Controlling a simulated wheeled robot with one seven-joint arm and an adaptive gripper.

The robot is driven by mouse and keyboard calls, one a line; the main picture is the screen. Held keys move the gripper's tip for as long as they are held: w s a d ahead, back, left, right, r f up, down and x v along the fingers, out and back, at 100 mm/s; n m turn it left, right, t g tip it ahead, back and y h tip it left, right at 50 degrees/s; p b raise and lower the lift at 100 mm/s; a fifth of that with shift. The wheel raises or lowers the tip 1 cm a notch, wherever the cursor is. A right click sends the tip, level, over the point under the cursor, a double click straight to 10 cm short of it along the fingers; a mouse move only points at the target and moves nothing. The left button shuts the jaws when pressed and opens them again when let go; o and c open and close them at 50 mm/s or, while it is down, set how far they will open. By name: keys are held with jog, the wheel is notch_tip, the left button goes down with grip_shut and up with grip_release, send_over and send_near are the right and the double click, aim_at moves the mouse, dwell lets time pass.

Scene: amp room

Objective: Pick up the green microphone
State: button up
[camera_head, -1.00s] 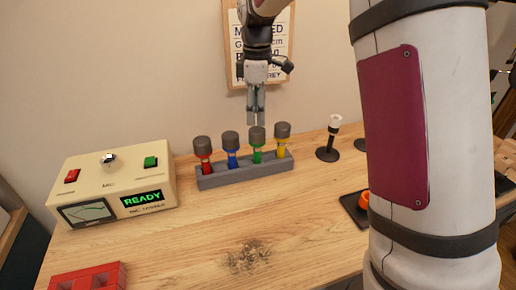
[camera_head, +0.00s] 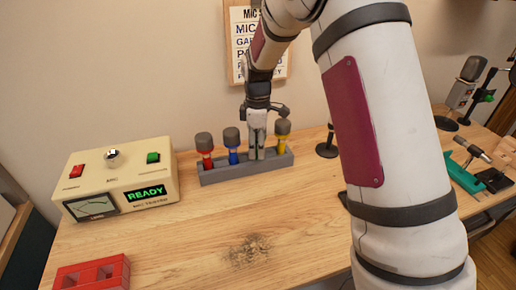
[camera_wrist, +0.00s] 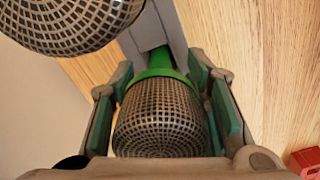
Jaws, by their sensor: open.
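The green microphone (camera_wrist: 160,118) stands in the grey rack (camera_head: 222,174), its mesh head and green collar filling the wrist view. In the head view it is hidden behind my gripper (camera_head: 257,152). My gripper is open, with its green-padded fingers (camera_wrist: 166,105) pointing down on either side of the microphone's head. In the head view the red microphone (camera_head: 205,150), the blue microphone (camera_head: 232,145) and the yellow microphone (camera_head: 282,136) stand upright in the same rack. A neighbouring mesh head (camera_wrist: 75,20) is close by at the upper left of the wrist view.
A cream tester box (camera_head: 118,180) reading READY stands at the left. A red block (camera_head: 92,274) lies at the front left and shows at the wrist view's lower right (camera_wrist: 304,163). A black stand (camera_head: 327,149) is right of the rack.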

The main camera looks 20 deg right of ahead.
jog(key=shift+f, duration=0.4)
jog(key=shift+c, duration=0.4)
grip_shut()
jog(key=shift+r, duration=0.1)
notch_tip(320, 180, up, 10)
jog(key=shift+b, duration=0.5)
